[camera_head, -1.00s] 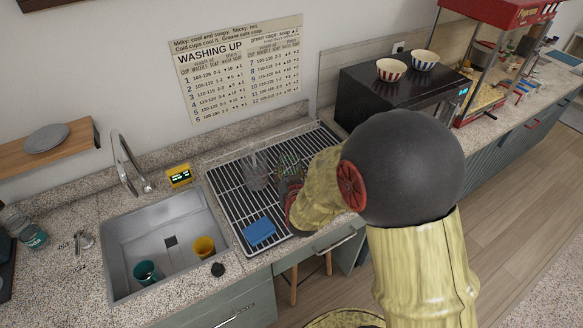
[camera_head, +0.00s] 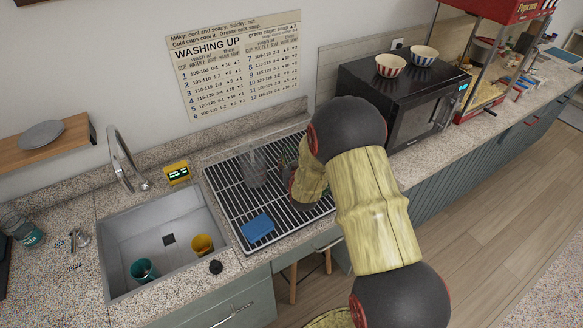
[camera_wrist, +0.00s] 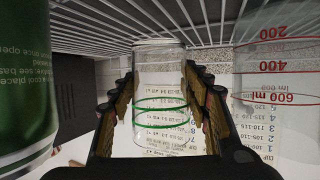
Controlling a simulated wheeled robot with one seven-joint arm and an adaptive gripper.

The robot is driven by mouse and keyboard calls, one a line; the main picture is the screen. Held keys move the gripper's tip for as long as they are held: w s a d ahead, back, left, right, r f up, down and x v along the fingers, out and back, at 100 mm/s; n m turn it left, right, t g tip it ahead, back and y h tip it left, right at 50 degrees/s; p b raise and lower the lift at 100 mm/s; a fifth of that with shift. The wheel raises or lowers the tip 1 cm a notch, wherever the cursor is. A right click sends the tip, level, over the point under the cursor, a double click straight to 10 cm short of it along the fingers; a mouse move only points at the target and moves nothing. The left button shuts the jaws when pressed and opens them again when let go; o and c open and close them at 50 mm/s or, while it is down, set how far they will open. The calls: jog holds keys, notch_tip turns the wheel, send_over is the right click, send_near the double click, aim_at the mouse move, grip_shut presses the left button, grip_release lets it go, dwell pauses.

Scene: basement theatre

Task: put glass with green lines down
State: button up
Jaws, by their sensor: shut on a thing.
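The glass with green lines (camera_wrist: 160,95) is a clear tumbler with two green rings, upside down in the wrist view picture. My gripper (camera_wrist: 160,110) has a finger on each side of it and is shut on it. In the wrist view the glass's end lies close to the bars of the drying rack (camera_wrist: 90,25); I cannot tell whether it touches. In the head view my arm hides most of the gripper and glass, which are over the right part of the rack (camera_head: 232,205).
A clear measuring beaker with red marks (camera_wrist: 280,90) stands close beside the glass; it also shows in the head view (camera_head: 253,168). A green can or bottle (camera_wrist: 25,80) is on the other side. A blue sponge (camera_head: 257,228) lies at the rack's front. The sink (camera_head: 165,245) holds two cups.

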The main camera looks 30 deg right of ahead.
jog(key=shift+f, duration=1.35)
jog(key=shift+f+b, duration=0.25)
jog(key=shift+b, duration=0.15)
jog(key=o, duration=1.1)
jog(key=shift+c, duration=0.2)
jog(key=shift+r, duration=0.15)
